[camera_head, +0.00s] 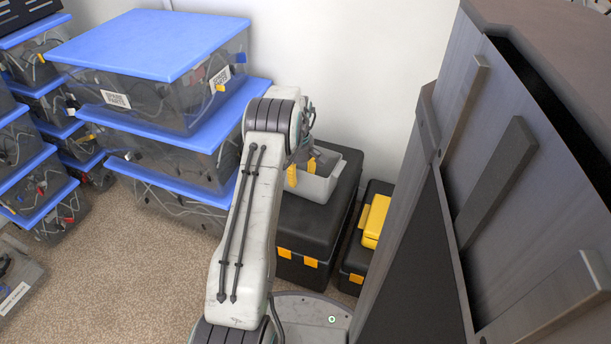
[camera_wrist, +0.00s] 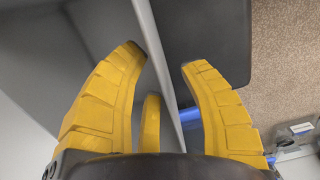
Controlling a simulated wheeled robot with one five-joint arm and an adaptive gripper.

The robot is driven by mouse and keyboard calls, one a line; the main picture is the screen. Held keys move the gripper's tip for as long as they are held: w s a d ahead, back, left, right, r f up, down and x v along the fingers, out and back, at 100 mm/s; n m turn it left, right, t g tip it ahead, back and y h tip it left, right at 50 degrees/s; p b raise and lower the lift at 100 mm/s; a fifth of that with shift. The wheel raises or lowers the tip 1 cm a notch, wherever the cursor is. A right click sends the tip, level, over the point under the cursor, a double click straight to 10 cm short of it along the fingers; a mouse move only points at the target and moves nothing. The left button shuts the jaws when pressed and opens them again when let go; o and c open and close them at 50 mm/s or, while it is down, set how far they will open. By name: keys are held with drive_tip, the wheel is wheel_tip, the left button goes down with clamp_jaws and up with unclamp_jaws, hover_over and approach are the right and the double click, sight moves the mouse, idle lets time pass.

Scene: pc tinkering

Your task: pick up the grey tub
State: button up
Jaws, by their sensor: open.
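The grey tub (camera_head: 328,187) is an open, light grey box on top of a black case, partly hidden behind my arm in the head view. My gripper (camera_head: 301,178) is at the tub's left side, pointing down. In the wrist view, my gripper (camera_wrist: 162,58) has its yellow fingers spread, with the tub's thin wall (camera_wrist: 160,65) running between them. One finger appears inside the tub and the other outside. Nothing is clamped, and I cannot tell whether a finger touches the wall.
The black case (camera_head: 308,225) has orange latches. A lower black case with a yellow box (camera_head: 376,220) stands to its right. Stacked blue-lidded bins (camera_head: 150,75) rise close on the left. A large grey cabinet (camera_head: 530,150) blocks the right. The white wall is behind.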

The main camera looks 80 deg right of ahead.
sight(298, 194)
drive_tip(key=shift+w+f+b, duration=0.1)
drive_tip(key=shift+f+b, duration=0.75)
drive_tip(key=shift+f, duration=1.15)
drive_tip(key=shift+o, duration=0.3)
clamp_jaws()
